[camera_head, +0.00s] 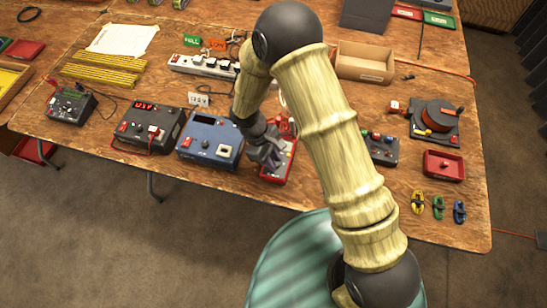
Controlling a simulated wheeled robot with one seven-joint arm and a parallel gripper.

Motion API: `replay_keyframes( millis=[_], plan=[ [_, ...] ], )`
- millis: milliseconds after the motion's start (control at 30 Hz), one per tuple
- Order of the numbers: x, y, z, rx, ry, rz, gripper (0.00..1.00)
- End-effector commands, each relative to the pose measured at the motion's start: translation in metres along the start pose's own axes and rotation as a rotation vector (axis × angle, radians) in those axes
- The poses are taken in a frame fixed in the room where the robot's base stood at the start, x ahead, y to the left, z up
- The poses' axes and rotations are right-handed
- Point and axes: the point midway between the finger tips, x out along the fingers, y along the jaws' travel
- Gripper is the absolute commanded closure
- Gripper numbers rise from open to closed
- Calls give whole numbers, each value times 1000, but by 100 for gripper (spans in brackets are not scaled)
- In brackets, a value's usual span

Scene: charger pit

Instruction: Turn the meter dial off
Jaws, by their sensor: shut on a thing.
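A red-edged device with a pale face, which looks like the meter (290,158), lies on the wooden table near its front edge, in the middle of the head view. My gripper (268,158) reaches down over the meter from its upper left. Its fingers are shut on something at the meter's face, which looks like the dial. The dial is hidden behind the fingers, so I cannot tell which way it points. My arm covers the area right of the meter.
A blue box (210,138) stands close left of the meter, with a dark box showing red digits (149,128) further left. A power strip (203,66) lies behind. A red tray (444,165) and several coloured clips (438,207) lie at right.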

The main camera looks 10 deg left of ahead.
Motion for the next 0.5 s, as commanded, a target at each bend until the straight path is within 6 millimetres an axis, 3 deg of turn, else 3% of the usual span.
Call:
replay_keyframes(
  millis=[500],
  plan=[
    [0, -2, 0, -185, 1, 77, 100]
  ],
)
